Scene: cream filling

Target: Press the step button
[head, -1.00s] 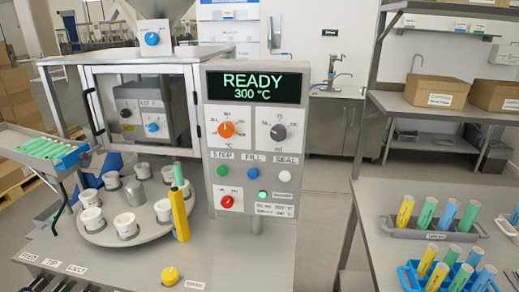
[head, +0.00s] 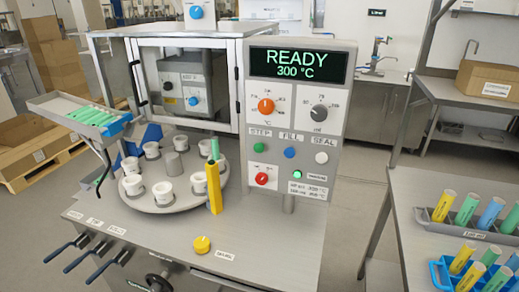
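The step button is a small green button (head: 257,146) under the STEP label on the grey control panel (head: 340,150). A blue button (head: 289,152) labelled FILL and a white button (head: 321,157) labelled SEAL sit to its right. The panel display (head: 299,67) reads READY 300 °C. Neither of my grippers shows in the head view.
A tray of green tubes (head: 90,115) is at left. A side table at right holds racks (head: 433,222) of coloured tubes.

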